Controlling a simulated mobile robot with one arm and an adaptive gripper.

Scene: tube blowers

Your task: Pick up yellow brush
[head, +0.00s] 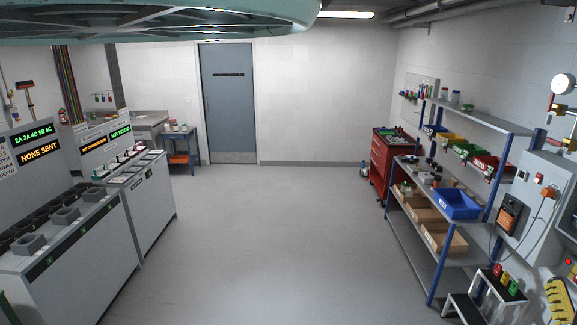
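I cannot make out a yellow brush for certain. A yellow bin (453,140) sits on the right shelf, and a yellow notched object (559,302) is at the lower right edge. My gripper is not in view.
Grey machine cabinets (150,210) with lit signs line the left. A blue-legged shelf unit (432,280) with bins stands on the right, with a red tool cabinet (379,160) behind it. A step stool (485,301) stands at front right. The middle floor (270,240) is clear.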

